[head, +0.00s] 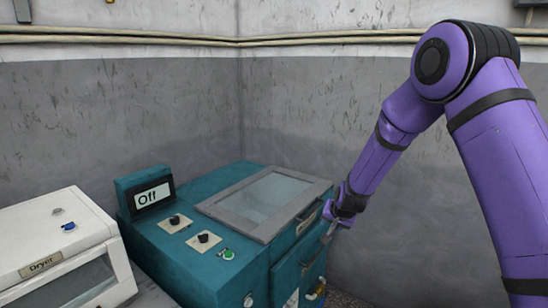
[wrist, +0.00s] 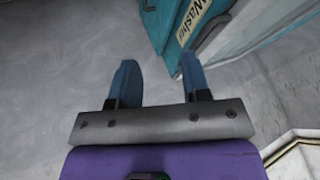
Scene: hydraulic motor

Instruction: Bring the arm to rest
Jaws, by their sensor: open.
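My purple arm (head: 385,150) reaches down from the right in the head view. My gripper (head: 326,238) is beside the front right edge of the teal washer (head: 190,262). In the wrist view the two blue fingers of my gripper (wrist: 159,80) stand apart, with nothing between them but grey surface behind. The washer's teal side and its "Washer" label (wrist: 196,22) show just beyond the right finger. I cannot tell from these views whether the gripper touches the washer.
The washer's framed glass lid (head: 268,200) looks closed, and its display (head: 152,196) reads "Off". A white dryer (head: 50,240) stands at the left. Grey walls (head: 120,110) meet in a corner behind. The space right of the washer looks free.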

